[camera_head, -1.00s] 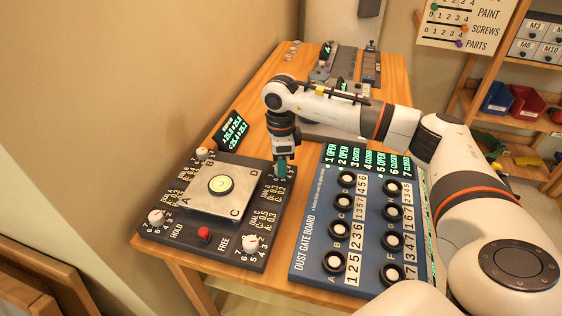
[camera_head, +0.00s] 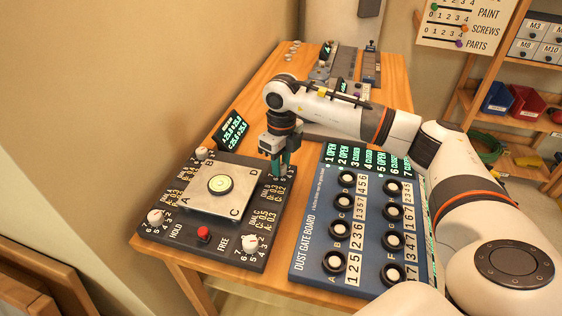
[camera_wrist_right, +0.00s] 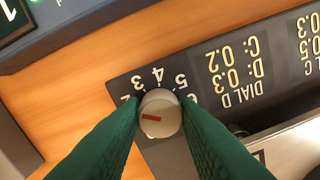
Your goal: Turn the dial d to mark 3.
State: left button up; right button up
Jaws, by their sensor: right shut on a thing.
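Dial D is a pale round knob (camera_wrist_right: 159,113) with a red line, at the corner of the black board (camera_head: 158,236) beside its "DIAL D" label. My right gripper (camera_head: 279,170) is over that corner in the head view and hides the dial there. In the right wrist view its green fingers (camera_wrist_right: 159,122) stand on either side of the knob, shut on it. The red line lies left of the knob's middle and points roughly left, below the 2. Marks 2 to 6 show around the knob; lower marks are hidden by a finger. My left gripper is not in view.
The board carries a raised plate (camera_head: 184,206) with a round level (camera_head: 220,184), a red button (camera_head: 203,233) and other white dials. A blue dust gate board (camera_head: 312,262) with black knobs stands close to the right. A lit readout (camera_head: 235,128) stands behind.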

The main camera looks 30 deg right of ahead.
aim_at(282, 166)
jog(key=m, duration=0.6)
jog(key=shift+m, duration=0.4)
dwell(0.4)
jog(key=o, duration=1)
jog(key=shift+c, duration=0.2)
notch_tip(282, 166, up, 12)
jog(key=shift+b, duration=0.4)
jog(key=shift+d+r, duration=0.1)
jog(key=shift+r, duration=0.05)
